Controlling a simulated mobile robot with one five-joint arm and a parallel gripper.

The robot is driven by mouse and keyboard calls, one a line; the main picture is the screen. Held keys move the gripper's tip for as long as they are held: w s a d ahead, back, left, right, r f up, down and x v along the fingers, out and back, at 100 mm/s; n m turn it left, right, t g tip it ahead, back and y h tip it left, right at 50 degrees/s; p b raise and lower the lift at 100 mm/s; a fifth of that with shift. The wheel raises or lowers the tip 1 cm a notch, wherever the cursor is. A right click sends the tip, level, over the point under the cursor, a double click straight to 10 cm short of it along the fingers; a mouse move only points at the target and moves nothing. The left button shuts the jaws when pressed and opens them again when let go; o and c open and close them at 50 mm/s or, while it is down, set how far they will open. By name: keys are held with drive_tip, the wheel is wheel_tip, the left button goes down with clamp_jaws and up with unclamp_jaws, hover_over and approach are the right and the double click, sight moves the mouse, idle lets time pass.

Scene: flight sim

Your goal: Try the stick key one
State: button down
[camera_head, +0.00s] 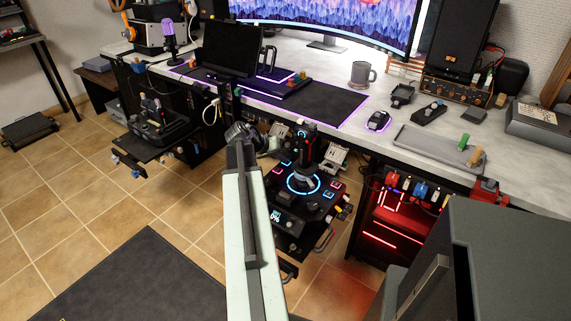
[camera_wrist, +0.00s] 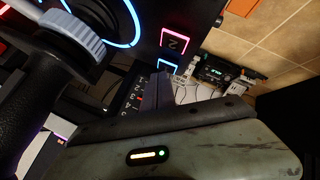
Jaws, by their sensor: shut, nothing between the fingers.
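The flight stick (camera_head: 305,150) stands on a black base inside a glowing blue ring (camera_head: 318,191), under the desk's front edge. Small keys with lit red or blue frames surround the ring. In the wrist view, a red-framed key marked 2 (camera_wrist: 175,42) shows at top centre, with part of a blue-framed key (camera_wrist: 168,66) below it. I cannot make out which key is one. The black stick and grey collar fill the left. My gripper (camera_wrist: 182,92) is shut and empty, close to the keys; whether it touches one is unclear. My arm hides part of the base's left side.
The desk (camera_head: 340,82) carries a mug (camera_head: 361,74), a mouse (camera_head: 378,120) and a grey tray (camera_head: 425,150). A red-lit computer case (camera_head: 392,222) stands right of the stick base. A dark mat (camera_head: 140,280) lies on the open tiled floor at left.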

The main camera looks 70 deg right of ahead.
sight(284, 163)
drive_tip(key=shift+f+b, duration=0.35)
drive_tip(key=shift+f, duration=0.05)
drive_tip(key=shift+r, duration=0.15)
idle(0.4)
drive_tip(key=shift+r+p, duration=0.75)
drive_tip(key=shift+p, duration=0.15)
wheel_tip(284, 163, up, 5)
drive_tip(key=p, duration=0.5)
drive_tip(key=shift+r, duration=0.1)
